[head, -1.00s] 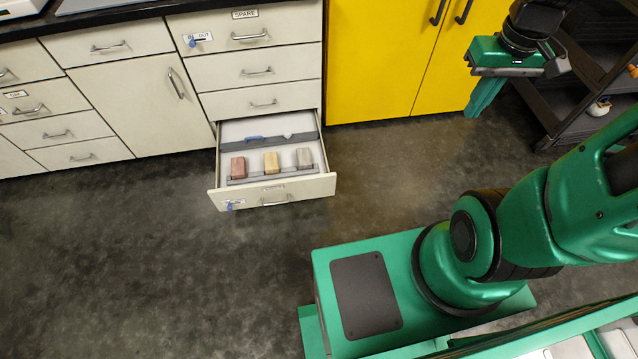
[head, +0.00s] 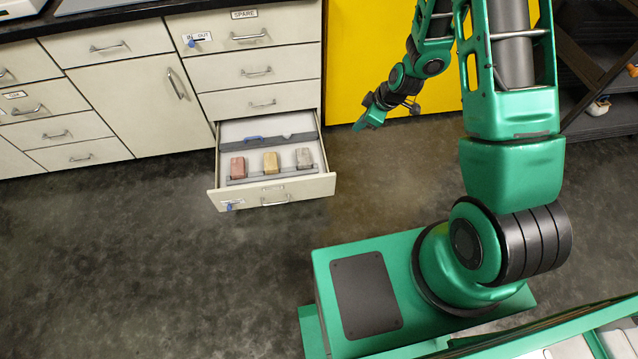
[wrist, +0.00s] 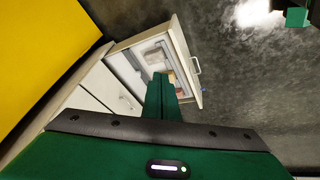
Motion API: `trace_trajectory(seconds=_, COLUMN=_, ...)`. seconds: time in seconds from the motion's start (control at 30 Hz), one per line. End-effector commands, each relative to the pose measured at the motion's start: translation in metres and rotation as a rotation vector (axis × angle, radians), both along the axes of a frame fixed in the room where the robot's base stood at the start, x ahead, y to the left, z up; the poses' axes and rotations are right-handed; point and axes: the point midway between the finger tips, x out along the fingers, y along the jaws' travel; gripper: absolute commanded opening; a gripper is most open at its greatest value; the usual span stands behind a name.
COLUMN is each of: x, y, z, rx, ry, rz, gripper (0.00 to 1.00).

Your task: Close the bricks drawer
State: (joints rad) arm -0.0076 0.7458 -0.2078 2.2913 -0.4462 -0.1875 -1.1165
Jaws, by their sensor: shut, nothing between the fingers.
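The bricks drawer (head: 300,190) is the bottom drawer of the cabinet and stands pulled out over the floor.
Shut drawers (head: 258,70) are stacked above the open one. A cream cupboard door (head: 135,105) is to its left and a yellow cabinet (head: 365,60) to its right. A dark shelf unit (head: 600,110) stands at far right. The floor (head: 120,260) before the drawer is clear.

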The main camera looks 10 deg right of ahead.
Motion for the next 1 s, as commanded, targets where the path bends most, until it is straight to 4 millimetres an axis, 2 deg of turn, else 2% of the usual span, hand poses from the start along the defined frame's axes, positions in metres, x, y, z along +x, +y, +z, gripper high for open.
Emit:
trace_trajectory(seconds=0.03, x=-0.001, y=0.009, z=-0.021, rx=0.004, ry=-0.010, rz=0.036, gripper=0.00)
trace_trajectory(seconds=0.27, x=0.000, y=0.048, z=-0.100, rx=0.016, ry=-0.112, rz=0.183, gripper=0.00)
trace_trajectory(seconds=0.47, x=-0.017, y=0.073, z=-0.167, rx=0.008, ry=-0.198, rz=0.280, gripper=0.00)
trace_trajectory(seconds=0.6, x=-0.035, y=0.085, z=-0.210, rx=-0.011, ry=-0.252, rz=0.330, gripper=0.00)
trace_trajectory(seconds=0.8, x=-0.058, y=0.092, z=-0.252, rx=-0.043, ry=-0.306, rz=0.370, gripper=0.00)
trace_trajectory(seconds=1.0, x=-0.067, y=0.094, z=-0.268, rx=-0.058, ry=-0.327, rz=0.385, gripper=0.00)
